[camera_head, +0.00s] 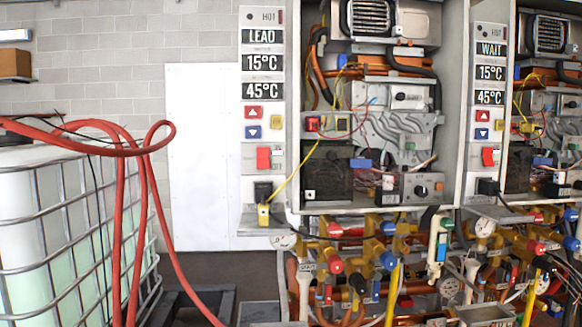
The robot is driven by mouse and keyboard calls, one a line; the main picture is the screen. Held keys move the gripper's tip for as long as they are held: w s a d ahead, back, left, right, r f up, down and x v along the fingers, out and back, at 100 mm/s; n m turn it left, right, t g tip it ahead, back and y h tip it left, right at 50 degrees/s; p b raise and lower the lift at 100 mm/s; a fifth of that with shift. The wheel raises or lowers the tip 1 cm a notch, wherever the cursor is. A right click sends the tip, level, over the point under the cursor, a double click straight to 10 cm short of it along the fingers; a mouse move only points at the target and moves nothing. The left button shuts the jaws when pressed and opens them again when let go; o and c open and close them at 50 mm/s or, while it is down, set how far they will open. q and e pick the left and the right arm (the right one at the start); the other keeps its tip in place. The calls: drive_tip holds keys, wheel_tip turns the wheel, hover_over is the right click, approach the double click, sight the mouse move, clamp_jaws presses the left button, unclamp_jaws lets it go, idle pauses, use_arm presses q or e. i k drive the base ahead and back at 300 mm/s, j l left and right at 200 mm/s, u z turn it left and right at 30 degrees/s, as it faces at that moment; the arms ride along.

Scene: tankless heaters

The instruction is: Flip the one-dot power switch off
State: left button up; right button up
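Two tall control panels show in the head view. The left panel (263,182) carries a LEAD sign and readings of 15°C and 45°C. The right panel (490,62) carries a WAIT sign and the same readings. It has a similar red switch (487,156). Neither of my grippers is in view.
Opened heater cabinets (464,110) show wiring and pipes right of each panel. Valves, gauges and pipes crowd the space below. A caged white tank (60,220) with a red hose (120,230) stands at left. A black plug (263,191) with a yellow cable sits below the left switch.

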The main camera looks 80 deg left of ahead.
sight(263, 154)
drive_tip(key=u, duration=0.5)
drive_tip(key=k+u, duration=0.1)
drive_tip(key=u, duration=0.4)
drive_tip(key=j+u, duration=0.1)
drive_tip(key=u, duration=0.4)
drive_tip(key=k+j+u, duration=0.1)
drive_tip(key=u, duration=0.4)
drive_tip(key=j+u, duration=0.1)
drive_tip(key=u, duration=0.4)
